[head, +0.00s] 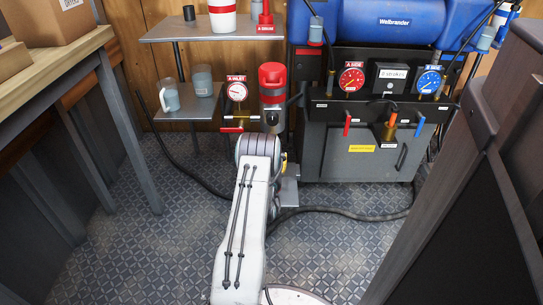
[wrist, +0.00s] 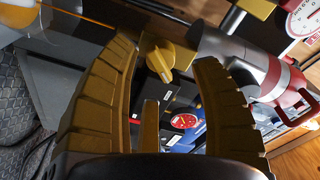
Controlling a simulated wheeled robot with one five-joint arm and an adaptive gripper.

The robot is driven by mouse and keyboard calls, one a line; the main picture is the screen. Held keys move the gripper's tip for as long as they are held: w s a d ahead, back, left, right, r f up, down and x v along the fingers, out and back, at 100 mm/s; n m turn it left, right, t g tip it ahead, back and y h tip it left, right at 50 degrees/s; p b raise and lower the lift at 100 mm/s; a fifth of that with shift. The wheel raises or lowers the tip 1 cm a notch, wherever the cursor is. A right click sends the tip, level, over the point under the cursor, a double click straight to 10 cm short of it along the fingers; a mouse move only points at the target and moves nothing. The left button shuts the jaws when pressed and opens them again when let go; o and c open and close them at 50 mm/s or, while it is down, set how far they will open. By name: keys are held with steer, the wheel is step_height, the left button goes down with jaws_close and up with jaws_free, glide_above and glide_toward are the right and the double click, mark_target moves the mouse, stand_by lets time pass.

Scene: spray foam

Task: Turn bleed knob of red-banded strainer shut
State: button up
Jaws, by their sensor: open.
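The red-banded strainer (head: 272,80) stands upright in the head view beside a gauge labelled A INLET. In the wrist view the strainer (wrist: 270,78) appears on its side at the right, grey with a red band. A brass-yellow bleed knob (wrist: 160,62) shows at the strainer's grey end, with its grip ridge slanted in the picture. My gripper (wrist: 166,56) is open, and the knob appears between its two curved fingertips. Gaps show on both sides, and I see no contact. In the head view my arm hides the knob and most of the gripper.
The A INLET gauge (head: 237,92) and its red-handled valve stand left of the strainer. A dark machine (head: 357,140) with red and blue gauges stands at right. A black hose (head: 340,211) lies on the floor.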

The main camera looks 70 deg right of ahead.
steer(key=shift+b+x, duration=1.05)
steer(key=shift+x, duration=0.85)
steer(key=shift+c, duration=0.5)
steer(key=shift+d+r, duration=0.1)
steer(key=shift+r, duration=0.1)
steer(key=c, duration=1)
